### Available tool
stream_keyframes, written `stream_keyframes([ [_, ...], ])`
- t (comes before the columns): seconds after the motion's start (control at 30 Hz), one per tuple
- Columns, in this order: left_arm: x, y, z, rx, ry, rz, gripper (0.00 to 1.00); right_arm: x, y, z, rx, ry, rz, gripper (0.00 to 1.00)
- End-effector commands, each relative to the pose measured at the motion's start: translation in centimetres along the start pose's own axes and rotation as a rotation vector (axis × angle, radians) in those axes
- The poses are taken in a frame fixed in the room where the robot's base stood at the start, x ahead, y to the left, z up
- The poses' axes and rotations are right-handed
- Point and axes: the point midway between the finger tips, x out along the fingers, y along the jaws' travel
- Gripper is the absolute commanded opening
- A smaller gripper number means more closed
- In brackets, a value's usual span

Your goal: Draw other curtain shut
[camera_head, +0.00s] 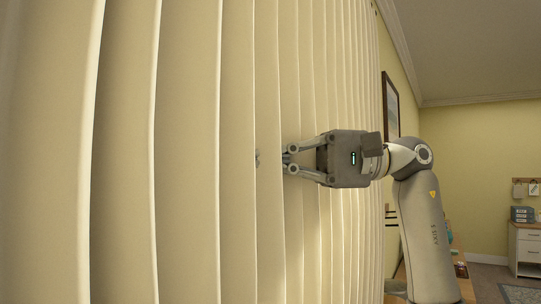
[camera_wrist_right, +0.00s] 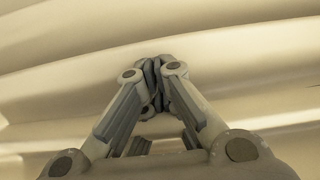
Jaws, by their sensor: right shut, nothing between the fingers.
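A cream curtain (camera_head: 130,150) with tall vertical folds fills the left and middle of the head view. In the right wrist view its pale folds (camera_wrist_right: 60,85) run across the whole background. My right gripper (camera_head: 287,158) reaches in from the right, against the curtain's folds. In the right wrist view the fingertips (camera_wrist_right: 158,82) are closed together at the fabric, with no cloth visible between them. A small grey bit shows at a fold just left of the fingers; it may be a fingertip poking through. My left gripper is out of view.
A dark-framed picture (camera_head: 391,105) hangs on the yellow wall right of the curtain. A white drawer cabinet (camera_head: 527,250) with grey boxes (camera_head: 522,214) stands at the far right. A wooden surface with small items is partly hidden behind my right arm.

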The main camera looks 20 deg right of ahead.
Motion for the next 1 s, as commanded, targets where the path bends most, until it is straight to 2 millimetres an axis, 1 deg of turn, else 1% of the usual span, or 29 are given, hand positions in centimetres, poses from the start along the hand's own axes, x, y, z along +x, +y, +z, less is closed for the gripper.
stream_keyframes([
  [0.33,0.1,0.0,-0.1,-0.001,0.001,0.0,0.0,0.2,0.1,0.2,-0.001,0.0,0.001,0.0],
  [0.5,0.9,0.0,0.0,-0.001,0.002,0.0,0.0,1.6,0.2,1.6,-0.005,0.001,0.003,0.0],
  [0.6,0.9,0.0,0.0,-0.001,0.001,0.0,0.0,2.1,0.1,2.0,-0.002,-0.001,0.001,0.0],
  [1.0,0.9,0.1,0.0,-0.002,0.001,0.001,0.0,1.9,0.0,2.2,-0.002,-0.003,0.001,0.0],
])
